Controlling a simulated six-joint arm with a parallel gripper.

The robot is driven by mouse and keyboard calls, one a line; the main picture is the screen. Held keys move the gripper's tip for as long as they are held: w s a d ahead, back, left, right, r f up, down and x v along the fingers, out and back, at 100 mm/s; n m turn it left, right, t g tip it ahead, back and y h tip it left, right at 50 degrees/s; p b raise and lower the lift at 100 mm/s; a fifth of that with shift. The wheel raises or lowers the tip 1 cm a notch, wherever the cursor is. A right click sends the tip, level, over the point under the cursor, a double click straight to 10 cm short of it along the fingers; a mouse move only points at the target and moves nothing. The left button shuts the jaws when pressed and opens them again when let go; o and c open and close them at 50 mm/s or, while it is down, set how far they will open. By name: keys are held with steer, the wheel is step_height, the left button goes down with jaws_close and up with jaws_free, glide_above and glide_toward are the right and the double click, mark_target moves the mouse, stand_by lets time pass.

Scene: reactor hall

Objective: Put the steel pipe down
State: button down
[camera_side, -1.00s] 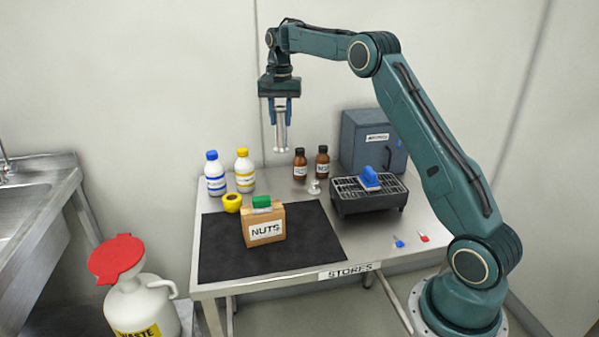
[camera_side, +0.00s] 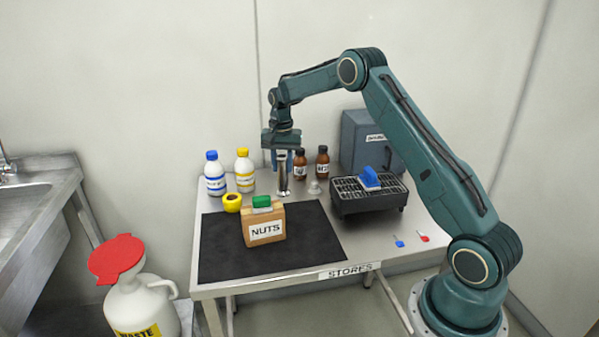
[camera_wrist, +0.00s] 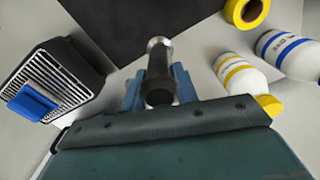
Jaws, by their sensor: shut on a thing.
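The steel pipe (camera_side: 284,180) is held upright between the fingers of my gripper (camera_side: 282,165) in the side view. Its flared lower end is at or just above the bare steel table top (camera_side: 218,195), behind the black mat. I cannot tell whether it touches. In the wrist view my gripper (camera_wrist: 160,92) is shut on the pipe (camera_wrist: 159,60), with its blue fingers on both sides. The pipe's far end points toward the mat's edge.
A NUTS box (camera_side: 264,222) stands on the black mat (camera_side: 220,255). Yellow tape (camera_side: 232,202), a yellow-labelled bottle (camera_side: 245,171) and a blue-labelled bottle (camera_side: 214,175) are left. Brown bottles (camera_side: 322,162), a small clear item (camera_side: 315,187) and a rack with a blue block (camera_side: 369,190) are right.

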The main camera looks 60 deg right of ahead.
mark_target(283, 176)
steer(key=shift+f, duration=2.15)
steer(key=shift+f, duration=0.1)
steer(key=c, duration=1.1)
jaws_free()
step_height(283, 176, up, 12)
steer(key=shift+r, duration=0.1)
steer(key=shift+r, duration=0.1)
